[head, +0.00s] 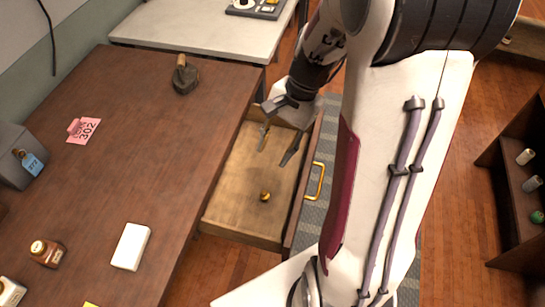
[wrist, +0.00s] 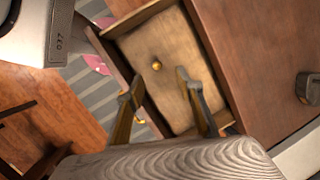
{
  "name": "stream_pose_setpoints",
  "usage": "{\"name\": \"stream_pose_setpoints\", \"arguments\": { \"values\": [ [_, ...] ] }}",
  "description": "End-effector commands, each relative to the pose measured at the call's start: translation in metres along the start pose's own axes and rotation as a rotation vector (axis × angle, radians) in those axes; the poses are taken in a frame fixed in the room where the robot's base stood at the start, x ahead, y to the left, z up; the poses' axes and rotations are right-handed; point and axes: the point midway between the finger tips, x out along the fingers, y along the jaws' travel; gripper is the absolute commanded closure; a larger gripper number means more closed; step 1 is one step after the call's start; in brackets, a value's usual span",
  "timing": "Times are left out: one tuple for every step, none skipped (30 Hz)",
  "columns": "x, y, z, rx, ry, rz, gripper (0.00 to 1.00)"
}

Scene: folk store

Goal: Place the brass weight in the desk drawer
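The desk drawer (head: 240,206) is pulled open at the right side of the brown desk (head: 150,130). The small brass weight (head: 265,196) lies on the drawer floor toward the near end. It also shows in the wrist view (wrist: 157,65), with bare drawer floor around it. My gripper (head: 276,154) is over the far part of the drawer, fingers pointing down. In the wrist view my gripper (wrist: 155,87) has its fingers spread apart with nothing between them. The weight is apart from both fingers.
On the desk are a dark iron-like object (head: 186,78), a pink 302 tag (head: 84,130), a white block (head: 131,246), a brown bottle (head: 47,253) and a grey box (head: 18,155). A pale counter (head: 200,30) stands behind. A dark shelf (head: 515,190) is at the right.

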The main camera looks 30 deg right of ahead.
Motion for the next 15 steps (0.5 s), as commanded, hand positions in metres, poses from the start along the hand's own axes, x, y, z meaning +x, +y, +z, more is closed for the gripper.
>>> {"name": "stream_pose_setpoints", "arguments": {
  "values": [
    [-0.007,-0.002,0.007,-0.041,0.019,-0.001,0.63],
    [-0.011,-0.002,0.011,-0.064,0.030,0.000,0.63],
    [-0.015,-0.003,0.015,-0.093,0.042,0.001,0.63],
    [-0.018,-0.003,0.019,-0.117,0.052,0.001,0.63],
    [-0.022,-0.004,0.023,-0.141,0.063,0.002,0.63],
    [-0.026,-0.004,0.028,-0.170,0.076,0.003,0.63],
    [-0.030,-0.004,0.031,-0.192,0.086,0.004,0.63],
    [-0.033,-0.004,0.035,-0.216,0.096,0.004,0.63],
    [-0.037,-0.004,0.040,-0.246,0.110,0.006,0.63],
    [-0.040,-0.004,0.043,-0.268,0.121,0.006,0.63],
    [-0.043,-0.004,0.047,-0.290,0.131,0.007,0.63],
    [-0.047,-0.003,0.052,-0.321,0.144,0.008,0.63],
    [-0.050,-0.003,0.055,-0.344,0.155,0.009,0.63],
    [-0.053,-0.002,0.059,-0.365,0.165,0.010,0.63],
    [-0.057,-0.002,0.064,-0.394,0.179,0.010,0.63]
  ]
}}
